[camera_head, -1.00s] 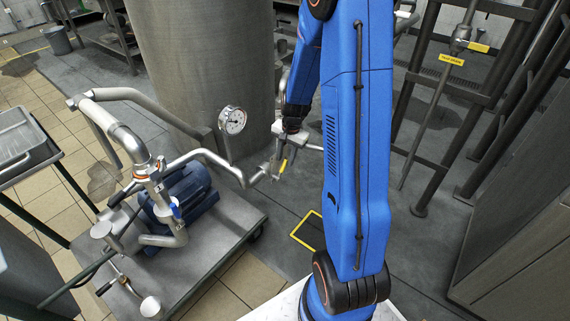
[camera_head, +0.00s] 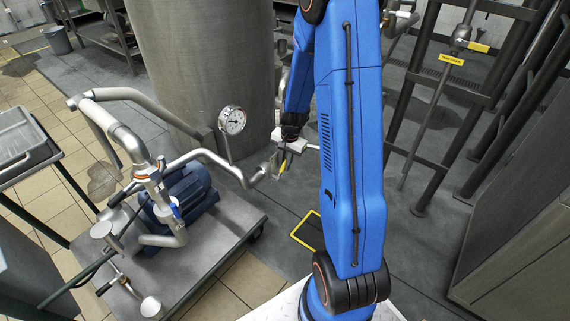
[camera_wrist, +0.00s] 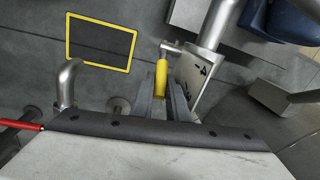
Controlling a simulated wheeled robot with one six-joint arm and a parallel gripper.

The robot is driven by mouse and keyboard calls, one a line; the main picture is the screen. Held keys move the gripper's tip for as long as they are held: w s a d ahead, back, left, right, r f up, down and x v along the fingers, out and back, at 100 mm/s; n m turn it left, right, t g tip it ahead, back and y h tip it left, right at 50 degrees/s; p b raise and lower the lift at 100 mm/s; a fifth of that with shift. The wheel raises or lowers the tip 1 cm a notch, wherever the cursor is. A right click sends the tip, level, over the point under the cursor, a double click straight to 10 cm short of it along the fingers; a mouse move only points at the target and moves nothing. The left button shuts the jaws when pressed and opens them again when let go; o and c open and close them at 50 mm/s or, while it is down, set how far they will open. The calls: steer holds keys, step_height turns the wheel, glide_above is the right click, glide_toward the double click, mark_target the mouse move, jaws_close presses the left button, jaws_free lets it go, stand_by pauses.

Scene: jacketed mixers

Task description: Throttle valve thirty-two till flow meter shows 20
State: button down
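A valve with a yellow lever handle (camera_head: 283,164) sits at the right end of the steel pipe from the pump cart. In the wrist view the yellow handle (camera_wrist: 161,77) stands between the two dark fingers of my gripper (camera_wrist: 163,97). The fingers look open around it, with slight gaps showing. A metal plate with black markings (camera_wrist: 200,72) lies just right of the handle; a "4" seems to show on it. A round white dial gauge (camera_head: 232,119) stands on a stem behind the pipe; its reading is too small to tell. No number thirty-two is legible.
The pump cart (camera_head: 230,235) with a blue motor (camera_head: 190,190) stands at left. A large steel tank (camera_head: 200,60) rises behind. A yellow floor frame (camera_head: 308,232) lies near my base. A dark rack (camera_head: 445,85) with another yellow-tagged pipe is at right.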

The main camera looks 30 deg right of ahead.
steer(key=shift+w+d+f+y, duration=0.1)
steer(key=shift+d+f+y, duration=0.25)
steer(key=shift+y, duration=0.35)
steer(key=shift+f+g+y, duration=0.15)
steer(key=shift+g+y, duration=0.15)
steer(key=shift+y, duration=0.1)
steer(key=c, duration=1.7)
jaws_free()
steer(key=shift+d, duration=0.1)
steer(key=v, duration=1.7)
steer(key=shift+r, duration=0.2)
